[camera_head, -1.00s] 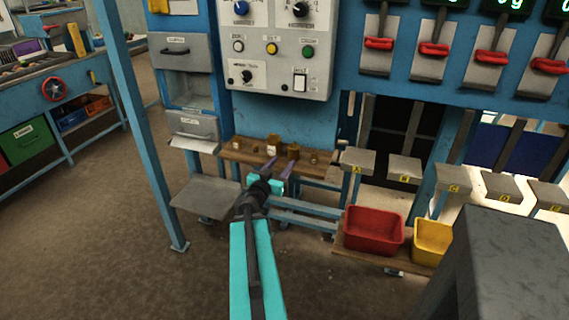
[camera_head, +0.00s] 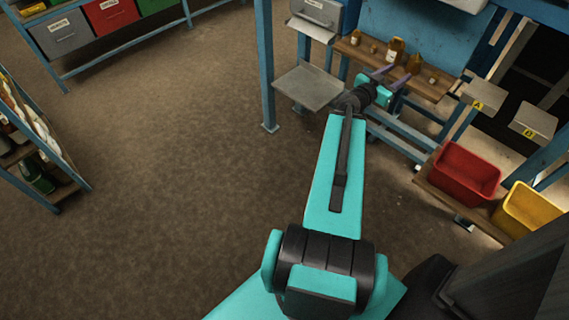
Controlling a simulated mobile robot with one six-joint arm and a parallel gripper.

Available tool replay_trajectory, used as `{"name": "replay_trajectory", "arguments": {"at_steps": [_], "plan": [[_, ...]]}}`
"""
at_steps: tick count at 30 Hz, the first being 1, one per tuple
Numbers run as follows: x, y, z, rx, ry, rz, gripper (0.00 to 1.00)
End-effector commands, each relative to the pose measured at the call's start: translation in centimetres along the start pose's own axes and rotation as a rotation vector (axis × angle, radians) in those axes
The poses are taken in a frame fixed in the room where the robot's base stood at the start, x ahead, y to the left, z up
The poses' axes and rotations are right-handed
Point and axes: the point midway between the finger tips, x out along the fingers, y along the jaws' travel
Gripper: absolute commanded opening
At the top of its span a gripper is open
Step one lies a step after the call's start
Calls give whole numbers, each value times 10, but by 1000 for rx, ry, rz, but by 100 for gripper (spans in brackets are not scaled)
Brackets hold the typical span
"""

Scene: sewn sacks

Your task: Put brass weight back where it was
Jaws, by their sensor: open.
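Several small brass-coloured or amber pieces stand in a row on a wooden shelf (camera_head: 349,46) below the blue panel. One is taller and bottle-like (camera_head: 395,50), and a brown-gold piece (camera_head: 413,63) stands to its right. I cannot tell which piece is the brass weight. My gripper (camera_head: 398,73) is open, its two purple fingers pointing at the shelf, close in front of the taller piece and the brown-gold piece. Nothing shows between the fingers. The fingers partly cover the shelf's front, and whether they touch a piece is unclear.
A grey plate (camera_head: 309,87) juts out left of the shelf, by a blue post (camera_head: 266,65). Grey platforms marked A (camera_head: 484,96) and B (camera_head: 537,121) stand right. A red bin (camera_head: 465,174) and yellow bin (camera_head: 533,211) sit below. The floor at left is open.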

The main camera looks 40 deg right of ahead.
Motion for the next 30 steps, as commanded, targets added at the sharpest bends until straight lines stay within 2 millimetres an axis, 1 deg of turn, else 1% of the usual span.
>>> {"name": "replay_trajectory", "arguments": {"at_steps": [2,5,8,11,12,14,15,17,18,20,21,23,24,26,27,29,30], "plan": [[-3,-4,5,-6,-10,-1,46],[-12,-12,18,-24,-39,-3,46],[-27,-26,41,-58,-87,-6,46],[-49,-42,72,-109,-158,-14,46],[-60,-49,86,-134,-191,-18,46],[-78,-59,108,-175,-243,-26,46],[-90,-65,124,-205,-279,-33,46],[-109,-73,146,-250,-333,-44,46],[-123,-78,160,-283,-369,-54,46],[-144,-85,182,-334,-424,-69,46],[-159,-89,197,-367,-461,-81,46],[-181,-94,218,-422,-517,-101,46],[-197,-96,232,-460,-554,-117,46],[-221,-99,253,-517,-610,-141,46],[-238,-100,267,-558,-648,-159,46],[-264,-101,286,-619,-704,-189,46],[-282,-100,299,-661,-742,-209,46]]}}
